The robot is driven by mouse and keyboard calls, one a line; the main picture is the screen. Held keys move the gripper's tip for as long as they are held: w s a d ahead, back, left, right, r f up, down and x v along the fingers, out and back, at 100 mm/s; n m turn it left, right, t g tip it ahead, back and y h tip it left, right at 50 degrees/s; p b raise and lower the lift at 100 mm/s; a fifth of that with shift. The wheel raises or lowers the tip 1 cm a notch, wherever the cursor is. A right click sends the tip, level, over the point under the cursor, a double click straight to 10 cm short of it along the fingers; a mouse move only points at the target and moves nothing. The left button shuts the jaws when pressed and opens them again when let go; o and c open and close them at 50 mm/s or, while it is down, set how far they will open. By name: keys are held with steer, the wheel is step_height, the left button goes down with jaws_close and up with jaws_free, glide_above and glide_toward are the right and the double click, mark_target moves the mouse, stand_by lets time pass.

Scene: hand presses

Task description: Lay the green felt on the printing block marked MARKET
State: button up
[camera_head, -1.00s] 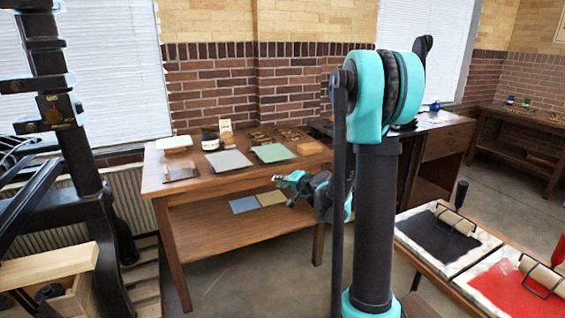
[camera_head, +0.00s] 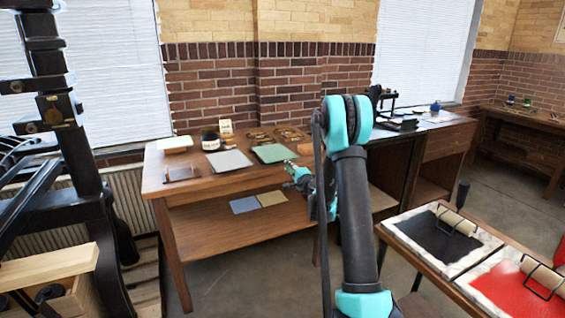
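A green felt sheet (camera_head: 273,153) lies flat on the wooden table, toward its right side. My gripper (camera_head: 291,170) is at the table's front edge, just below and right of the green felt in the picture. It looks apart from the felt, and its fingers are too small to tell whether they are open or shut. Several small printing blocks (camera_head: 289,133) lie at the back of the table behind the green felt. Their markings are too small to read, so I cannot tell which says MARKET.
A grey sheet (camera_head: 229,160) lies left of the green felt. A dark jar (camera_head: 210,141) stands behind it. Blue (camera_head: 243,205) and tan (camera_head: 271,198) sheets lie on the lower shelf. A black press (camera_head: 75,150) stands at left; ink slabs (camera_head: 440,232) lie at right.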

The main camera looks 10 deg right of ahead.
mark_target(283, 155)
steer(key=x, duration=0.6)
steer(key=shift+w, duration=0.25)
jaws_close()
steer(key=shift+r, duration=0.1)
step_height(283, 155, up, 3)
steer(key=shift+f, duration=0.1)
steer(key=shift+s, duration=0.1)
steer(key=s+d+r, duration=0.2)
steer(key=s+r, duration=0.1)
steer(key=s, duration=0.3)
steer(key=shift+s, duration=0.25)
stand_by(0.8)
